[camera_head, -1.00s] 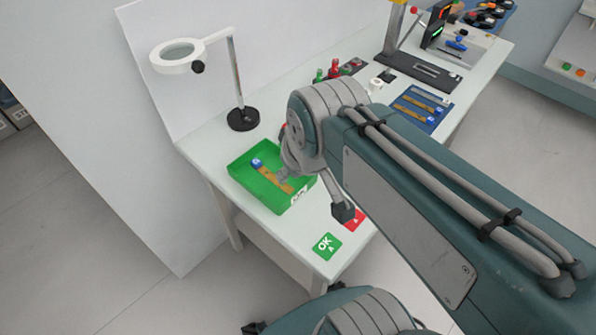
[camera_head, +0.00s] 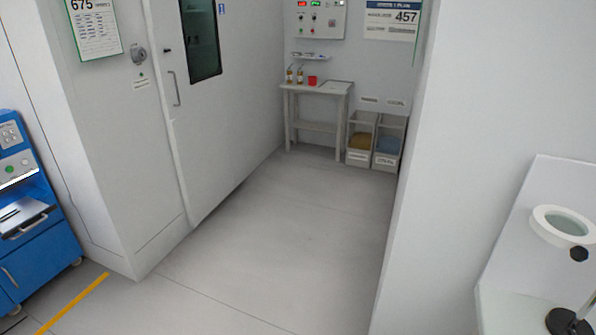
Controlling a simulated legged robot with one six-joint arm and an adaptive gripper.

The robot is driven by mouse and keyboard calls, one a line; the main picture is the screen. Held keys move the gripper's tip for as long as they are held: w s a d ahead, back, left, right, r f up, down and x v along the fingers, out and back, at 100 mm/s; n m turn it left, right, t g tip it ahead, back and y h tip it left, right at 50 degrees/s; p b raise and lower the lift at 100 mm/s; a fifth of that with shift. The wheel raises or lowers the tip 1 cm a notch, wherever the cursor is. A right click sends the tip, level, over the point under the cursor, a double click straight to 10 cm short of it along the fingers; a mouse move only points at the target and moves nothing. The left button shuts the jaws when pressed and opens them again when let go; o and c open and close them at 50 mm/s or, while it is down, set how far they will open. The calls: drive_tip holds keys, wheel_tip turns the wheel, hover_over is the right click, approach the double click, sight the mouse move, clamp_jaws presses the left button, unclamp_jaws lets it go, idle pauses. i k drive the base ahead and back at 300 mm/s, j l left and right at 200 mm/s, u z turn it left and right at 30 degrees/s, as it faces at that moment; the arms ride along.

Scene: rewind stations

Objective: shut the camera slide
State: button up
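I cannot identify a camera slide in this view. I cannot tell whether this tray is a slide for a camera. My gripper and arm are not in view.
A white sliding door (camera_head: 205,120) with a dark window stands left of centre. A small table (camera_head: 318,88) and two bins (camera_head: 373,155) are at the back. A white bench (camera_head: 505,308) with a ring magnifier (camera_head: 562,224) is at right. The middle floor is clear.

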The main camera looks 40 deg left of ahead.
sight(15, 217)
drive_tip(key=k+j+u, duration=0.1)
drive_tip(key=k+u, duration=0.15)
drive_tip(key=k, duration=0.4)
drive_tip(key=u, duration=1.55)
drive_tip(key=i+u, duration=0.15)
drive_tip(key=u, duration=0.3)
drive_tip(key=i+u, duration=0.15)
drive_tip(key=u, duration=0.35)
drive_tip(key=i+u, duration=0.15)
drive_tip(key=u, duration=0.3)
drive_tip(key=i+l, duration=0.5)
drive_tip(key=i, duration=0.2)
drive_tip(key=i+l, duration=0.5)
drive_tip(key=i, duration=0.2)
drive_tip(key=i+j, duration=0.25)
drive_tip(key=i, duration=0.25)
drive_tip(key=i+j, duration=0.25)
drive_tip(key=i, duration=0.3)
drive_tip(key=i+j+z, duration=0.1)
drive_tip(key=i, duration=0.4)
drive_tip(key=i+j, duration=0.4)
drive_tip(key=i, duration=0.15)
drive_tip(key=i+j, duration=0.25)
drive_tip(key=i, duration=0.25)
drive_tip(key=z, duration=0.05)
